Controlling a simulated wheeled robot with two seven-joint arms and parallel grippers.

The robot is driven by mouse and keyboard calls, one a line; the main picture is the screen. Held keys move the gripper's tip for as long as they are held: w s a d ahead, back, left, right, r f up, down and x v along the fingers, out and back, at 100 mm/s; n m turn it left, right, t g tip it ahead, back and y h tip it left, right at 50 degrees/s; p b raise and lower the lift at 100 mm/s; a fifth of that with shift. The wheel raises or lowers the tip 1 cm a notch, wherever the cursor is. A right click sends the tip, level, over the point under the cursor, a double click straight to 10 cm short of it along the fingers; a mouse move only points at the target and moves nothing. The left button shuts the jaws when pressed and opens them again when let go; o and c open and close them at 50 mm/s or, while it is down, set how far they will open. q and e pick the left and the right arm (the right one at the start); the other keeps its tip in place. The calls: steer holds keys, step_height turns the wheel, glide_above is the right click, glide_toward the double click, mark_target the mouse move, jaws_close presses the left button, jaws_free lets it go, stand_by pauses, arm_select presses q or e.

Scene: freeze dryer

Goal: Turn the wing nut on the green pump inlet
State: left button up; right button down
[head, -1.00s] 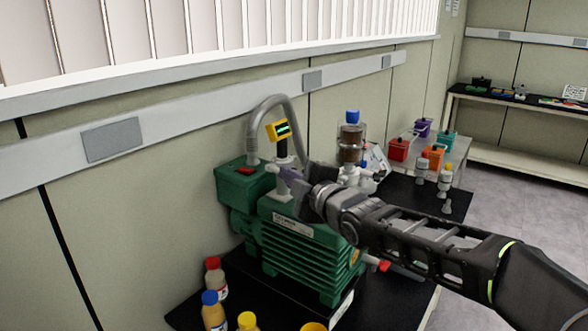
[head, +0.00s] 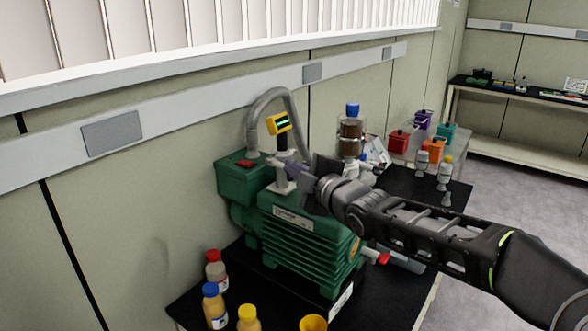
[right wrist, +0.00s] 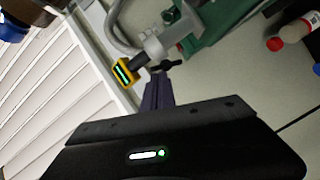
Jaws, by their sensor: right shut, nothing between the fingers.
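The green pump (head: 300,236) stands on the black bench top. Its inlet (head: 285,178) is a pale fitting on top, below a yellow gauge (head: 278,124) with a lit display. My right gripper (head: 292,168) is shut and empty, its tips close beside the inlet fitting. In the right wrist view, the closed purple-grey fingers (right wrist: 156,90) point at a small dark winged piece, which looks like the wing nut (right wrist: 169,65), beside the pale inlet (right wrist: 160,45). I cannot tell whether they touch it. In the head view the nut is not clear. My left gripper is not in view.
A grey hose (head: 256,115) arches behind the gauge. A brown-filled clear vessel with a blue cap (head: 351,135) stands just beyond my right gripper. Bottles (head: 214,305) and a yellow cup (head: 313,323) are at the front. Coloured containers (head: 432,149) stand farther back.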

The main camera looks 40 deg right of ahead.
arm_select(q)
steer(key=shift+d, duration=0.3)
arm_select(e)
steer(key=shift+d+r+m, duration=0.15)
steer(key=shift+m, duration=0.75)
